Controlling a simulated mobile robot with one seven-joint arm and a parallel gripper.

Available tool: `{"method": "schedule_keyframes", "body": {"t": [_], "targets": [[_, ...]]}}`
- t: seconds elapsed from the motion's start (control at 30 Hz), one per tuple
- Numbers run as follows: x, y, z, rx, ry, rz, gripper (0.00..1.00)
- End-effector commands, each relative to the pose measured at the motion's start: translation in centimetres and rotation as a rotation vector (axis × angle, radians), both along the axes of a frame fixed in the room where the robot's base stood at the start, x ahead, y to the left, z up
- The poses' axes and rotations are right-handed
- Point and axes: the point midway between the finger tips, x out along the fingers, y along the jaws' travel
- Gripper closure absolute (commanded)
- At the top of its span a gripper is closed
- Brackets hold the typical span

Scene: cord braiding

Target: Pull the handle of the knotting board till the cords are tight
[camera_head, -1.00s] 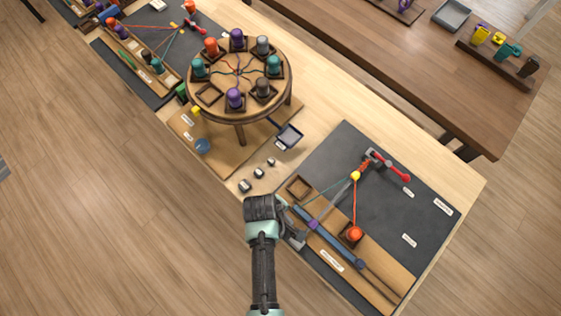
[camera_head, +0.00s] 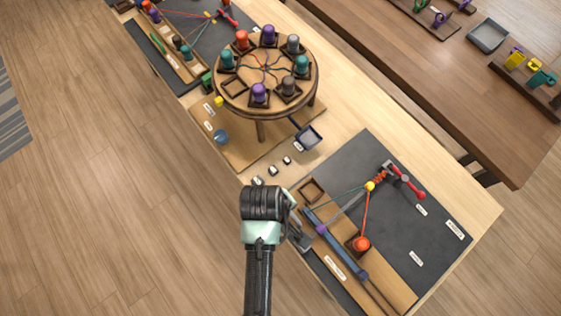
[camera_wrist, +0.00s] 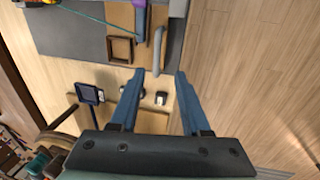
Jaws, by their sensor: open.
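The knotting board (camera_head: 400,235) is a dark panel with a wooden strip at the right in the head view. A blue bar lies along the strip. A grey handle (camera_head: 299,238) sits beside its near end, and also shows in the wrist view (camera_wrist: 158,50). A teal cord (camera_head: 345,194) and an orange cord (camera_head: 365,212) meet at a yellow bead (camera_head: 370,186); the orange one runs straight to an orange spool. My gripper (camera_wrist: 157,75) is open and empty; the handle's near end appears between its fingertips. Their distance from it is unclear. My wrist hides much of the gripper in the head view.
A round braiding stand (camera_head: 265,82) with several coloured bobbins stands up-left of the board. A small dark tray (camera_head: 308,137) and small labelled blocks lie between them. A second table (camera_head: 440,85) is at the upper right.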

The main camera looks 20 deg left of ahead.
Motion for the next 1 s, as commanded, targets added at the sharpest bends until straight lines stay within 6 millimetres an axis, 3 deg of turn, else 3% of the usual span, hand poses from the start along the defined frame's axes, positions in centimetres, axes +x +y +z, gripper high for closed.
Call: {"method": "schedule_keyframes", "body": {"t": [0.1,0.3,1.0], "targets": [[-0.2,0.2,1.8,0.001,-0.003,0.002,0.53],[-0.6,0.4,3.4,0.000,0.000,0.001,0.53],[-0.6,0.4,3.6,0.000,0.001,0.001,0.53]]}}
